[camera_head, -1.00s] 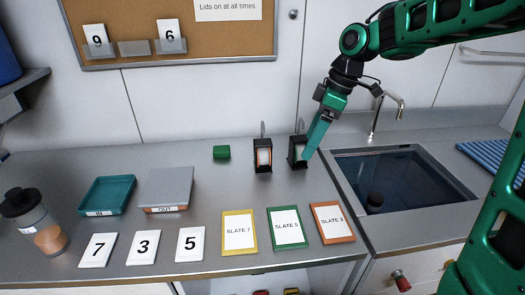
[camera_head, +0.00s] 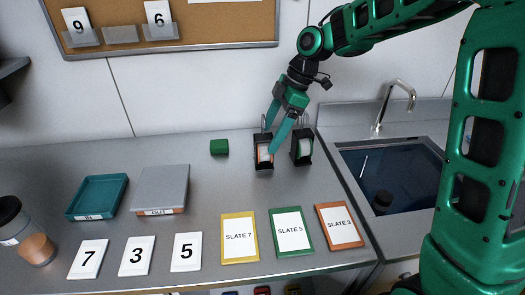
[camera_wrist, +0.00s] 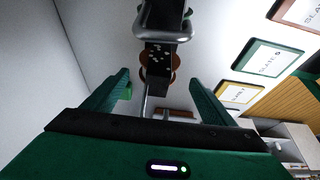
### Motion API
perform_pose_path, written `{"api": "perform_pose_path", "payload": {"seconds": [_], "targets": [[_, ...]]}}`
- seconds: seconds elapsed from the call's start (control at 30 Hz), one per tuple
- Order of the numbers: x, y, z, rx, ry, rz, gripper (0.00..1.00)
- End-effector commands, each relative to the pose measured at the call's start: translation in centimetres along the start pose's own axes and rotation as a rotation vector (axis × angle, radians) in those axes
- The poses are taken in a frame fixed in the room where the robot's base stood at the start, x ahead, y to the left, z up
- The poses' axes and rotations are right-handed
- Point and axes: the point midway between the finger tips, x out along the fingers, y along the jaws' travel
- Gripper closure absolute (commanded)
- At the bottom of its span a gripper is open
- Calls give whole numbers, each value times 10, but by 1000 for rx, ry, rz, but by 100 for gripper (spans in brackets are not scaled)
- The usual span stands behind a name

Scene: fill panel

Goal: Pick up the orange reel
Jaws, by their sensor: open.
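The orange reel (camera_head: 258,153) sits in a black upright holder (camera_head: 264,168) on the grey counter, partly hidden by a finger of my gripper. My gripper (camera_head: 269,140) is open, pointing down at this holder, with one fingertip in front of the reel and the other near the holder's top. In the wrist view, my gripper (camera_wrist: 160,76) has its fingers apart, with the black holder (camera_wrist: 164,51) in line with the gap. Orange-brown disc edges of the reel (camera_wrist: 176,62) show there. I cannot tell whether the fingers touch it.
A second black holder with a pale green reel (camera_head: 304,148) stands just right. A green block (camera_head: 219,147) is to the left. The sink (camera_head: 392,178) with a tap is further right.

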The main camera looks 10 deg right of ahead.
Motion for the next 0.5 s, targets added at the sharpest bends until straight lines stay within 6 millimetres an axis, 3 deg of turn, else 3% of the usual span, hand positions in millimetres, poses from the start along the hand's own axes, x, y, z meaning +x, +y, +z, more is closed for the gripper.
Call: {"api": "perform_pose_path", "payload": {"seconds": [0.5], "targets": [[52, 5, -3, 1, -1, 0, 22]]}}
